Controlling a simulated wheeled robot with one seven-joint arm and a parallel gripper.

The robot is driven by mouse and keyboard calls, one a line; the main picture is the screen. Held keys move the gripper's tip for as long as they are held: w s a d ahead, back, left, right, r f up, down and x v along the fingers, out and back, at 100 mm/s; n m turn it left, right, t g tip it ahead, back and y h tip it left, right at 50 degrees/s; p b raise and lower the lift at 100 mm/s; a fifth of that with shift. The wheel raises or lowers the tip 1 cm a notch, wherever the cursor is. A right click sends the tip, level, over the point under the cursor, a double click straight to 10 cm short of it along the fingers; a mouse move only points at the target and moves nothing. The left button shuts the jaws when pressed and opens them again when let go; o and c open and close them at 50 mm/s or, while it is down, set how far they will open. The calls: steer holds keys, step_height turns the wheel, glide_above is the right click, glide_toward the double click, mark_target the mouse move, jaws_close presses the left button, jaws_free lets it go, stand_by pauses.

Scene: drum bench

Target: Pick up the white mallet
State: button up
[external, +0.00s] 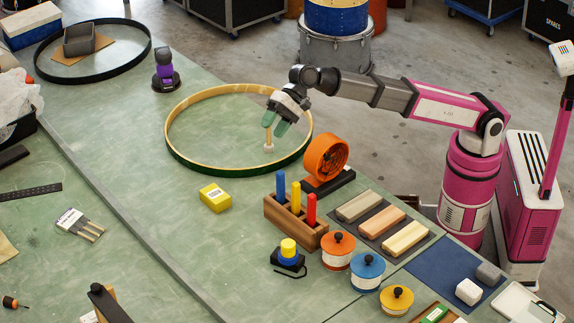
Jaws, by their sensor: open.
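A pale mallet with a white head (269,148) and a light wooden stick stands roughly upright, head down, inside the right-hand drum hoop, near that hoop's right side. My gripper (275,122) is right above it, pointing down, with green fingertips. The fingers are open, and the upper stick appears between or just behind them. I cannot tell from this view whether a finger touches the stick. The top of the stick is partly hidden by my gripper.
The wood-and-green hoop (176,112) surrounds the mallet. An orange fan-like wheel (325,157) stands close to its right. A yellow box (214,197) and a wooden block (292,228) with blue, yellow and red pegs lie in front. The hoop's left interior is clear.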

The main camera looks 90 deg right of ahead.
steer(key=s+d+r+m+t+y, duration=0.1)
steer(key=d+m+t, duration=0.3)
steer(key=d+m, duration=0.8)
steer(key=s+d+r+m+t+y, duration=0.15)
steer(key=d+m+t, duration=0.4)
steer(key=d, duration=1.25)
glide_toward(269, 138)
steer(key=shift+m+g+h, duration=0.25)
steer(key=shift+g, duration=0.2)
steer(key=r, duration=0.1)
steer(key=w+r, duration=0.2)
steer(key=shift+w+a+r, duration=0.1)
steer(key=shift+a+r, duration=0.2)
steer(key=shift+r, duration=0.1)
steer(key=shift+x, duration=3.85)
jaws_close()
